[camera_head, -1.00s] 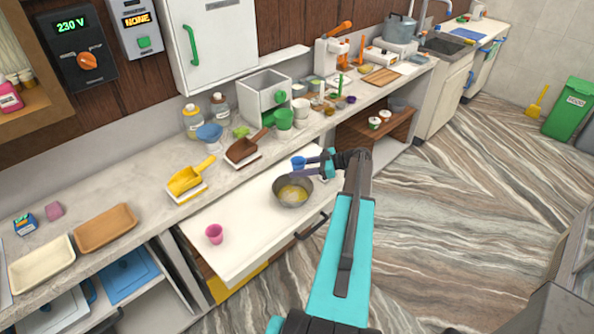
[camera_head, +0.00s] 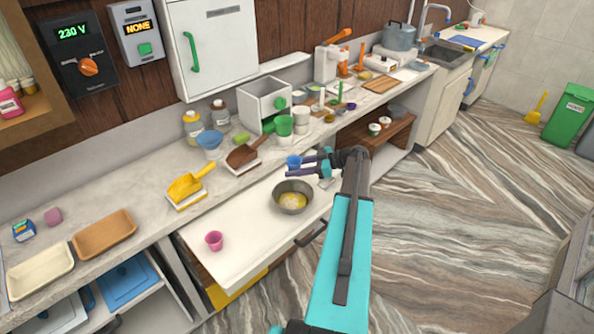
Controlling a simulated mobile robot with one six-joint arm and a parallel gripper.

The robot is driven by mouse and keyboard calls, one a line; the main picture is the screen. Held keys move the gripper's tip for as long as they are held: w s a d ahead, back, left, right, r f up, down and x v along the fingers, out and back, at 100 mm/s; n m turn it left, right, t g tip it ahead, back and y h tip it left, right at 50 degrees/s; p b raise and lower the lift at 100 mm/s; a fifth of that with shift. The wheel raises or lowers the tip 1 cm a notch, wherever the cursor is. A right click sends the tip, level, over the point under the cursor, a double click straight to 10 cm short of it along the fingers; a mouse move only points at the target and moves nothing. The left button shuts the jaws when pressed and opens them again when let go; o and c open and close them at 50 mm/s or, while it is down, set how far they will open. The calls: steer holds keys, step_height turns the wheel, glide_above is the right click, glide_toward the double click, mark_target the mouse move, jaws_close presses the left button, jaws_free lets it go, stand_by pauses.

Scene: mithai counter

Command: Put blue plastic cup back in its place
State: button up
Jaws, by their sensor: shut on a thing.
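The blue plastic cup (camera_head: 294,161) is in the head view, just above the back part of the pulled-out white surface. My gripper (camera_head: 305,163) reaches in from the right with its dark fingers at the cup and is shut on it. The cup looks upright. Whether it touches the surface beneath cannot be told. A steel bowl with yellow contents (camera_head: 293,197) stands just below the cup in the picture. A pink cup (camera_head: 214,240) stands at the front left of the same white surface (camera_head: 250,235).
A brown tray (camera_head: 105,233) and a cream tray (camera_head: 42,271) lie at left. The white surface between the pink cup and bowl is clear.

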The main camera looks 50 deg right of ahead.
steer(key=w+a+n+g+y+b, duration=0.1)
steer(key=w+a+b, duration=0.35)
steer(key=a, duration=0.95)
steer(key=w+a+n+g+y+b, duration=0.1)
steer(key=w+a+b, duration=0.35)
steer(key=a, duration=0.85)
steer(key=a+n+g+y+b, duration=0.1)
steer(key=a+n+b, duration=0.1)
steer(key=a, duration=2.2)
steer(key=shift+w+a+r+y+b, duration=0.3)
steer(key=shift+w+r+b, duration=0.15)
steer(key=shift+b, duration=0.45)
steer(key=shift+d, duration=0.15)
